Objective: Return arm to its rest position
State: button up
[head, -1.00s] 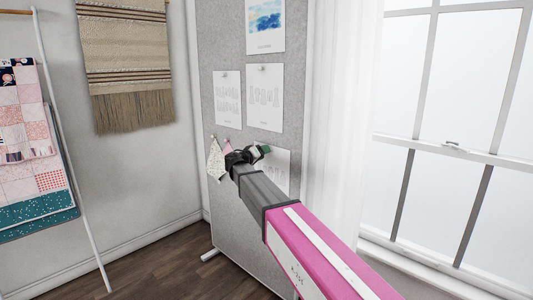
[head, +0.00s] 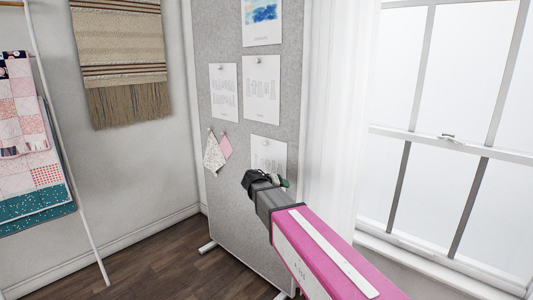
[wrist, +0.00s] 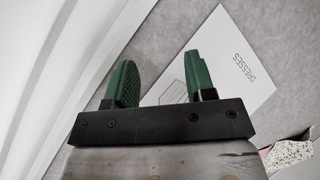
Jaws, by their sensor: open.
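My gripper (wrist: 163,85) is open in the wrist view, with its two green fingers apart and nothing between them. Beyond the fingers is a white sheet (wrist: 232,72) marked "DRESSES" on a grey board. In the head view my magenta and grey arm reaches up from the lower right. Its end, with my gripper (head: 283,183), is in front of the lower sheet (head: 268,152) on the grey pinboard (head: 232,225). The fingers are mostly hidden there by the wrist.
Two fabric swatches (head: 214,154) hang on the board, left of my gripper. A white curtain (head: 340,110) and a window (head: 445,137) are to the right. A ladder rack with quilts (head: 25,150) stands at the left. The dark floor (head: 165,270) between is clear.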

jog(key=s+d+f+g+y, duration=0.3)
jog(key=s+d+f+y, duration=0.2)
jog(key=s+f, duration=0.5)
jog(key=s+d+f+g+y, duration=0.4)
jog(key=s+d+f, duration=0.4)
jog(key=s, duration=0.5)
notch_tip(320, 180, down, 2)
jog(key=shift+s+d+m+g+y, duration=0.2)
jog(key=shift+s+m+g+y, duration=0.1)
jog(key=shift+s+m+y, duration=0.1)
